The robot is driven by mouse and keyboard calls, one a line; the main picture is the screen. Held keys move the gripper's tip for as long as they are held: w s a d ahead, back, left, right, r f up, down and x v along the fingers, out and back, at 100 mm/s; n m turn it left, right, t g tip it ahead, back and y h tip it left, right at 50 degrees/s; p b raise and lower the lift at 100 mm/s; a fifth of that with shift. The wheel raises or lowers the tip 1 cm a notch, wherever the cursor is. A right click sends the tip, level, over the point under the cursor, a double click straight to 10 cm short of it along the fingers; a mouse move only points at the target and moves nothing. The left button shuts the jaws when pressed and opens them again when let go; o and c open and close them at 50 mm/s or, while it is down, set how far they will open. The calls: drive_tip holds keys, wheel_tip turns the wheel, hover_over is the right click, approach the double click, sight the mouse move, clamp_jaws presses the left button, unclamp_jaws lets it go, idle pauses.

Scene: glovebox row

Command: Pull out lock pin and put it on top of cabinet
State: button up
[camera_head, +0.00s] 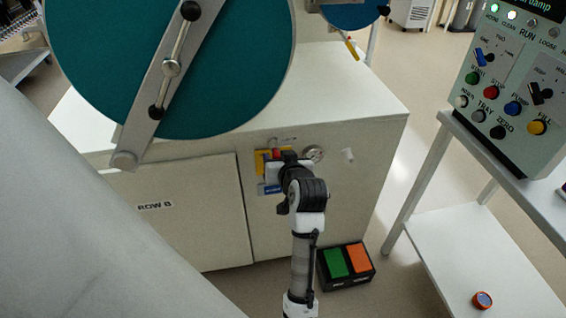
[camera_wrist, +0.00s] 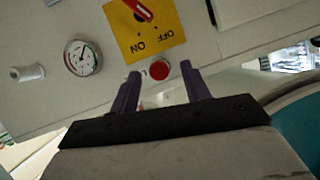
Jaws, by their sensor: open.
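The white cabinet (camera_head: 345,110) fills the middle of the head view, its flat top clear at the right. A red round head (camera_wrist: 159,70) shows on the front panel in the wrist view; it may be the lock pin, but I cannot see a shaft. My gripper (camera_wrist: 160,73) is open, with one finger on each side of this red head in the picture. I cannot tell how far the fingertips are from it. In the head view my gripper (camera_head: 284,157) is against the upper front panel and hides part of it.
A yellow ON/OFF plate (camera_wrist: 138,36) with a red handle and a gauge (camera_wrist: 83,57) are close by. A large teal wheel (camera_head: 180,60) with a crank overhangs the cabinet's left. A foot pedal (camera_head: 346,265) stands on the floor; a control box (camera_head: 510,90) is at right.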

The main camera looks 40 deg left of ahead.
drive_tip(key=shift+w+a+f, duration=0.1)
drive_tip(key=shift+c, duration=0.4)
clamp_jaws()
drive_tip(key=shift+s+d+p, duration=0.35)
drive_tip(key=shift+s+d, duration=1.25)
drive_tip(key=shift+d, duration=0.3)
idle(1.0)
drive_tip(key=shift+s+d, duration=1.6)
drive_tip(key=shift+d, duration=0.25)
